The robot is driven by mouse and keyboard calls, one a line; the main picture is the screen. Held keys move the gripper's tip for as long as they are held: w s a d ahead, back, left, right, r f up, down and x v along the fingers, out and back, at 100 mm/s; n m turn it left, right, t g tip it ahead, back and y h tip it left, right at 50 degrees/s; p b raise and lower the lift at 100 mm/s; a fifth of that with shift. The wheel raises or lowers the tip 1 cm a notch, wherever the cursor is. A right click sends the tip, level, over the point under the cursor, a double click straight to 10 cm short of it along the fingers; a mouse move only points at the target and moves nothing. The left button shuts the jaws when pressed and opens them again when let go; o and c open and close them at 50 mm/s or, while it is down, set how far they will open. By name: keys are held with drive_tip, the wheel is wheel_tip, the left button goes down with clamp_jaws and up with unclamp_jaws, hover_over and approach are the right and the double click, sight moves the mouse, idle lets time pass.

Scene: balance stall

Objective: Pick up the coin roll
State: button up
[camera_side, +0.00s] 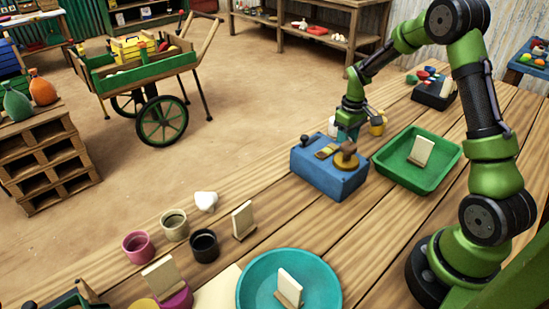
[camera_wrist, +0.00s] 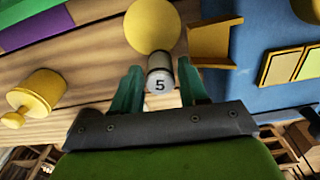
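The coin roll (camera_wrist: 160,80) shows in the wrist view as a short pale cylinder. Its end, marked "5", faces the camera. My gripper (camera_wrist: 161,76) has its two teal fingers on either side of the roll, with narrow gaps seeming to show between them and it. The gripper looks open, and I cannot see contact. In the side view my gripper (camera_side: 349,131) points down just behind the blue balance box (camera_side: 325,175). I cannot make out the roll there.
A yellow disc (camera_wrist: 153,26) lies just beyond the roll, and a knobbed yellow weight (camera_wrist: 38,92) stands to the left. The blue box with yellow parts (camera_wrist: 255,50) is close on the right. A green tray (camera_side: 400,181) and teal bowl (camera_side: 262,268) hold cards.

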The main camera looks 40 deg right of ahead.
clamp_jaws()
